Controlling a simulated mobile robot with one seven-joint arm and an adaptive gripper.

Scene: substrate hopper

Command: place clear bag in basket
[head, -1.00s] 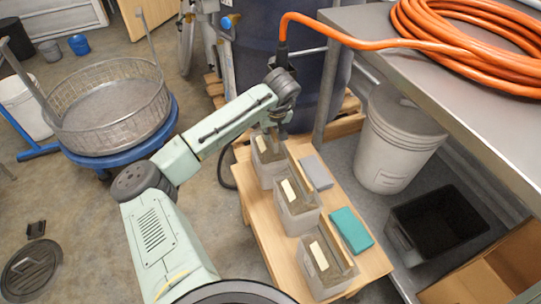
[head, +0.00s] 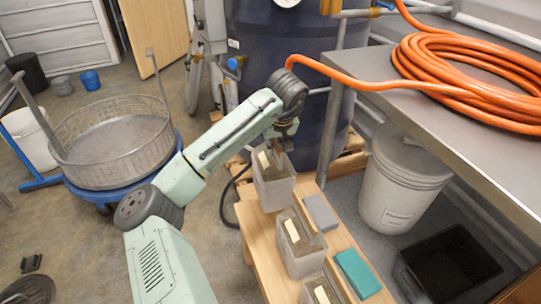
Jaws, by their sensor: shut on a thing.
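Clear bags with pale labels and brownish contents stand in a row on a wooden bench. My gripper (head: 272,152) is shut on the top of the far clear bag (head: 274,190) and holds it upright, seemingly a little above the bench's far end. The fingertips are partly hidden by the wrist and bag. The middle clear bag (head: 303,262) stands on the bench, and the near clear bag (head: 318,292) is cut off by the bottom edge. The round wire-mesh basket (head: 112,165) stands at the left, its visible inside empty.
The basket rests on a blue wheeled base (head: 165,165). A grey block (head: 320,212) and a teal block (head: 358,273) lie on the wooden bench (head: 262,250). A dark blue drum (head: 290,50) stands behind. A steel table (head: 470,125) with an orange hose fills the right.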

